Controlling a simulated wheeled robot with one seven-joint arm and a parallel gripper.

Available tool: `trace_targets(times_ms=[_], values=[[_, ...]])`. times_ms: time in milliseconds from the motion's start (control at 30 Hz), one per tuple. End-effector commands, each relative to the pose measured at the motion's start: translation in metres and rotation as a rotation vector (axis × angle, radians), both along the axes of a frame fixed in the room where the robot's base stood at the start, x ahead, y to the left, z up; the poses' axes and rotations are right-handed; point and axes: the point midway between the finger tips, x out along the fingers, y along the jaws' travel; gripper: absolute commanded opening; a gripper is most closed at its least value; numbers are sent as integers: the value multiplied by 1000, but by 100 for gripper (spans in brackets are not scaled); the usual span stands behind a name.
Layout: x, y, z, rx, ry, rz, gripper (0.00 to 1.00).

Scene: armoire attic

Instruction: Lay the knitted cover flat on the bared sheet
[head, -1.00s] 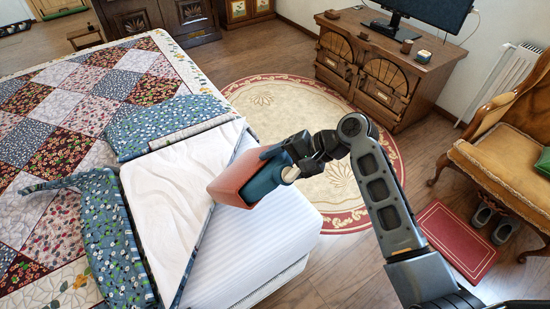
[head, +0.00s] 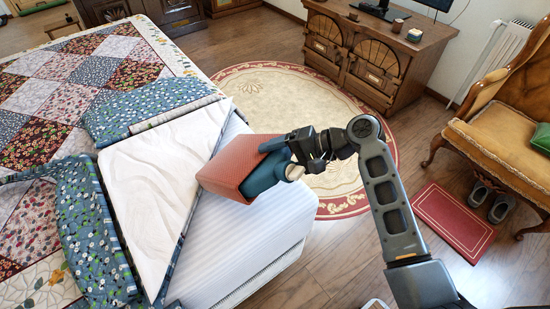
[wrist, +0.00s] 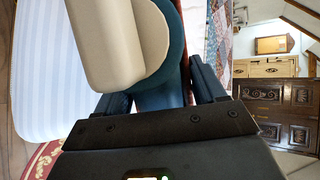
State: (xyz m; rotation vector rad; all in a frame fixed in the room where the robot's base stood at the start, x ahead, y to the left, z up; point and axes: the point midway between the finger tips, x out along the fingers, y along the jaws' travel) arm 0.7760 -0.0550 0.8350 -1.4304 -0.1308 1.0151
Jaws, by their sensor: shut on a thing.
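The coral, knit-looking cover (head: 235,166) is in the middle of the head view, above the bed's near right part. It appears to be around or against a teal body (head: 264,176) with a cream end piece (head: 294,172). My gripper (head: 290,150) is shut on the teal body at its right end. In the wrist view the cream piece (wrist: 118,40) hides much of the teal body, with a coral strip to the right. The bared sheet (head: 240,235), white and striped, lies below and in front of the cover. The cover looks raised and tilted, but the gap below is unclear.
A patchwork quilt (head: 75,95) covers the bed's left, its corner folded back to show a wrinkled white lining (head: 150,180). A round rug (head: 285,85), wooden cabinet (head: 365,50), armchair (head: 500,135), red mat (head: 452,218) and slippers (head: 490,207) are on the right.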

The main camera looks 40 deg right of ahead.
Motion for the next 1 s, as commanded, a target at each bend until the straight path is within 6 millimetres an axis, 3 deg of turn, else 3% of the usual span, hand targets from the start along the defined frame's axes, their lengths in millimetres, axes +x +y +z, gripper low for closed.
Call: trace_targets(times_ms=[300,900,933,1000], values=[[-5,-2,-13,16,-48,-2,9],[-8,-3,-16,22,-67,0,9],[-8,-3,-16,22,-67,0,71],[-8,-3,-16,22,-67,0,78]])
